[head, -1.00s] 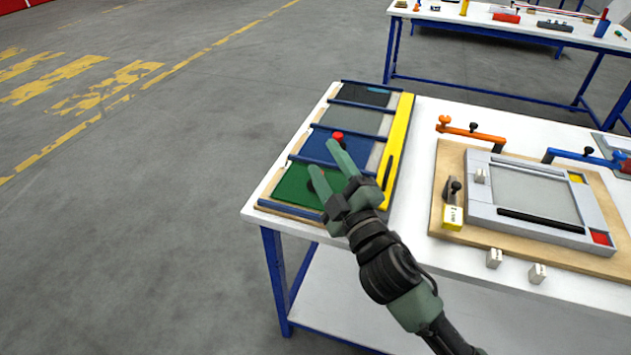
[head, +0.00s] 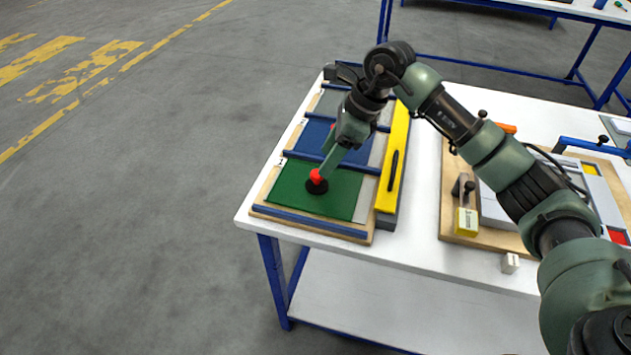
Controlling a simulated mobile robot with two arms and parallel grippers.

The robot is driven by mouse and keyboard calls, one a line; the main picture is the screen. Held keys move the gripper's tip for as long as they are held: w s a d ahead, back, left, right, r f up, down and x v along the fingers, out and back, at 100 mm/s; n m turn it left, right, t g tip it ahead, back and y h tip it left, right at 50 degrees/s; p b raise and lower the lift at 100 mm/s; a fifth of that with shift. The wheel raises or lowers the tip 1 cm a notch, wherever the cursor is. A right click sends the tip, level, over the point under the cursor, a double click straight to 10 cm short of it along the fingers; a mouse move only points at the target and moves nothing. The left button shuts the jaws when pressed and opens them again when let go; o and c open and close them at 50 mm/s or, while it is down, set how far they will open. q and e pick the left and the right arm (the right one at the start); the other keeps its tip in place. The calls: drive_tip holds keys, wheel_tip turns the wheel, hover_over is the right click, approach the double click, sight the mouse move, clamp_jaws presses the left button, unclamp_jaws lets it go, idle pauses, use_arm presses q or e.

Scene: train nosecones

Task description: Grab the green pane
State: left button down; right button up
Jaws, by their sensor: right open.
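The green pane (head: 345,192) lies flat in the nearest section of the wooden rack at the table's left end. A red knob (head: 317,177) on a round black base (head: 306,187) stands on its surface. My right gripper (head: 322,170) points down at the knob, with its one clearly visible finger beside it. It is open, though the other finger is largely hidden. I cannot tell whether a finger touches the knob. My left gripper is not in view.
The blue pane (head: 310,135) lies behind the green one, past a blue divider bar (head: 335,162). A yellow bar with a black handle (head: 392,170) runs along the rack's right side. A wooden fixture (head: 452,190) stands farther right, partly behind my arm.

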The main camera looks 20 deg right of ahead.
sight(317, 181)
drive_tip(key=p+x, duration=0.2)
drive_tip(key=x, duration=0.5)
drive_tip(key=shift+w+d, duration=0.15)
clamp_jaws()
drive_tip(key=shift+f, duration=0.1)
idle(1.0)
